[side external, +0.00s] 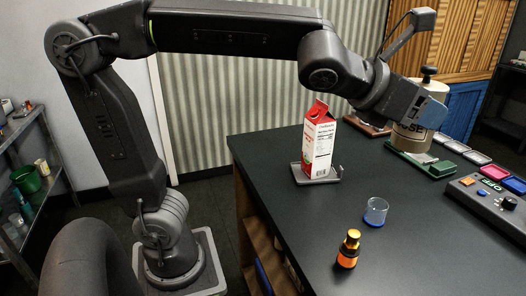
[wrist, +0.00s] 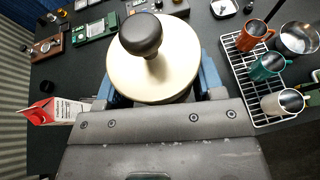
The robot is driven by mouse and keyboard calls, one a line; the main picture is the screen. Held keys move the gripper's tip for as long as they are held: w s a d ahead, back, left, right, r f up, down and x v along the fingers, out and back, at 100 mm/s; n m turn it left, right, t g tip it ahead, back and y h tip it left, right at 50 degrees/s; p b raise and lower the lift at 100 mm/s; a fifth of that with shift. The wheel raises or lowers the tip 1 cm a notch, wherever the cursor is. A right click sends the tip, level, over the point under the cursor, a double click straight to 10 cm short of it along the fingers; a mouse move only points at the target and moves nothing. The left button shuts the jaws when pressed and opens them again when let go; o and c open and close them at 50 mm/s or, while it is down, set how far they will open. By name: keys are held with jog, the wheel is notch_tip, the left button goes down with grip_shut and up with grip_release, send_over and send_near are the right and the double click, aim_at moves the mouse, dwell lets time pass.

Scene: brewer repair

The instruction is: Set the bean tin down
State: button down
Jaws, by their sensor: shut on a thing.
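The bean tin is a cream cylinder with a dark round knob on its lid. In the side view the tin (side external: 411,138) is upright at the back right of the table, with dark lettering partly hidden by my gripper (side external: 422,108). In the wrist view the tin's pale lid (wrist: 125,72) fills the top middle, and my gripper's blue fingers (wrist: 165,90) are on either side of it. My gripper is shut on the tin. The tin's base appears just above or on a green-edged plate (side external: 440,167); I cannot tell whether they touch.
A red and white carton (side external: 319,145) stands on a small grey plate to the left. A glass cup (side external: 375,212) and an amber bottle (side external: 348,250) stand nearer the front. A control box (side external: 485,205) is at right. A wire rack (wrist: 243,75) holds several mugs.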

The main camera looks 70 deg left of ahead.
jog(key=w+a+n+g+y, duration=0.2)
jog(key=a+n+y, duration=0.75)
jog(key=a, duration=2.25)
jog(key=s+a+n+g+y, duration=0.35)
jog(key=s+a, duration=0.55)
jog(key=a, duration=0.3)
jog(key=s+a+n+g+y, duration=0.2)
jog(key=s+a+n+g, duration=0.15)
jog(key=s+a, duration=0.7)
notch_tip(320, 180, down, 18)
jog(key=w+a, duration=0.1)
jog(key=w, duration=0.1)
jog(key=shift+m, duration=0.25)
jog(key=shift+w+d+f, duration=0.35)
jog(key=shift+w+f, duration=1.45)
jog(key=shift+w, duration=0.1)
jog(key=shift+w+d+f, duration=0.35)
jog(key=shift+w+f, duration=1.5)
jog(key=shift+w+d+f, duration=0.35)
jog(key=shift+w+f, duration=1.45)
jog(key=shift+w, duration=0.1)
jog(key=shift+f, duration=0.1)
